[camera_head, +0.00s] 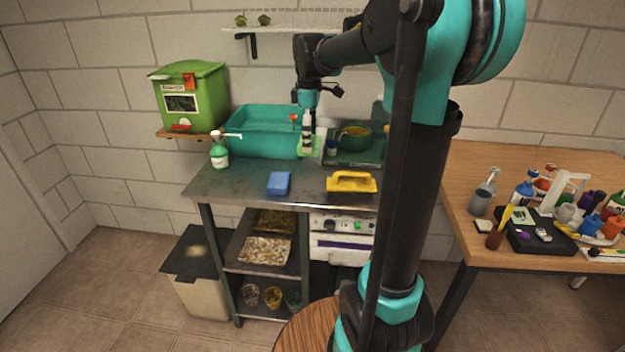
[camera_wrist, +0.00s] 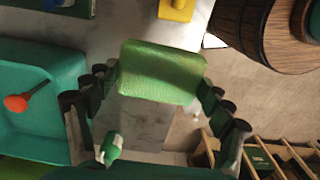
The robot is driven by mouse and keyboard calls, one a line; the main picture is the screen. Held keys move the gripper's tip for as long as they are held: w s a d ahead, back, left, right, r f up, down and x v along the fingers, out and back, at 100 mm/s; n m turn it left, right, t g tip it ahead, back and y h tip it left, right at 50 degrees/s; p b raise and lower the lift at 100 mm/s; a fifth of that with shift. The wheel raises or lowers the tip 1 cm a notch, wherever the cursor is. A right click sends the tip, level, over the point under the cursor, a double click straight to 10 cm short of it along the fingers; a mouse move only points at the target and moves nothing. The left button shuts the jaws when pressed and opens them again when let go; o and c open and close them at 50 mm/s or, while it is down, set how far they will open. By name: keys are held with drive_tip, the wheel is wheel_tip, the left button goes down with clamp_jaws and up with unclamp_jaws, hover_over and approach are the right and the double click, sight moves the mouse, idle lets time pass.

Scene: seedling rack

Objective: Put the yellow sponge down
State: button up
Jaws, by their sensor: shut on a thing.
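The sponge (camera_wrist: 160,72) is a block that looks light green rather than yellow in the wrist view. My gripper (camera_wrist: 157,87) is shut on it, with dark fingers at its left and right sides. The sponge looks held above the worktop, and grey surface shows below and beyond it. In the head view my gripper (camera_head: 307,120) points down over the right end of the teal sink, and a pale green patch of the sponge (camera_head: 304,149) shows below it. The gap under the sponge cannot be judged.
The grey metal worktop (camera_head: 235,184) carries a blue sponge (camera_head: 279,183), a yellow-handled tool (camera_head: 351,182) and a green soap bottle (camera_head: 219,150). The teal sink (camera_head: 262,142) is behind; a dark green pot (camera_head: 355,137) stands to the right. Bare worktop lies around the blue sponge.

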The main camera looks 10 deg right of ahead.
wheel_tip(320, 180, down, 14)
drive_tip(key=shift+r, duration=0.1)
idle(0.4)
drive_tip(key=o, duration=1.3)
wheel_tip(320, 180, up, 12)
drive_tip(key=shift+s, duration=0.1)
